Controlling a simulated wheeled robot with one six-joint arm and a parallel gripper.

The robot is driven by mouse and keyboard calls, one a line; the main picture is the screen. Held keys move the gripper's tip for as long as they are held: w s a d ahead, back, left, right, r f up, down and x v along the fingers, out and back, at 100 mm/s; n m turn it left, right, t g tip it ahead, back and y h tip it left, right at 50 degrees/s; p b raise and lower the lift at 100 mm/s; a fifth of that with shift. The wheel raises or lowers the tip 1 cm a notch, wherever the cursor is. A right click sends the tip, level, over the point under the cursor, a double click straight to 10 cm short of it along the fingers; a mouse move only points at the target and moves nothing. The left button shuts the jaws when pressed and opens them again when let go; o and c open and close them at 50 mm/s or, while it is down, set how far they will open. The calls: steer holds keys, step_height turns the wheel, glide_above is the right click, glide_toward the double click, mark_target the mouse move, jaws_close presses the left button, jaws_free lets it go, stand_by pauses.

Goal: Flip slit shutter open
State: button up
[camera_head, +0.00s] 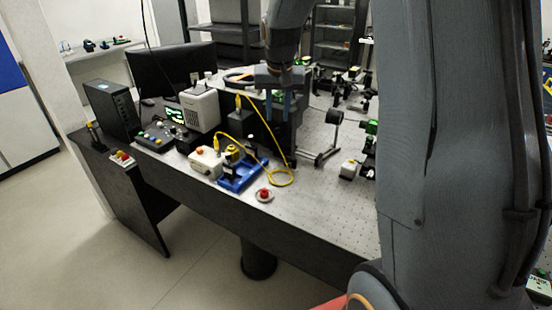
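My gripper (278,112) hangs over the optical bench (335,205), fingers pointing down. Its two blue fingers look apart, with nothing visible between them. It is right of a black box (240,128) with a yellow cable. A dark upright part (292,148) stands just below and right of the fingers; I cannot tell whether they touch it. I cannot pick out the slit shutter for sure at this size, nor tell its state. Part of this area is hidden behind the gripper.
A yellow cable (283,178) loops on the bench beside a blue tray (232,185). A red button (264,195) sits near the front edge. A round black disc on a stand (334,117) is to the right. The front right bench top is fairly clear.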

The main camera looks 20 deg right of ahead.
steer(key=s+a+f+n+b, duration=0.1)
steer(key=s+a+f, duration=0.1)
steer(key=s, duration=0.4)
steer(key=s+a+f+n+b, duration=0.1)
steer(key=s+a+f+b, duration=0.1)
steer(key=s+f, duration=0.3)
steer(key=shift+s+a+f+g, duration=0.3)
steer(key=shift+s+a+g, duration=0.1)
steer(key=shift+s+a, duration=0.1)
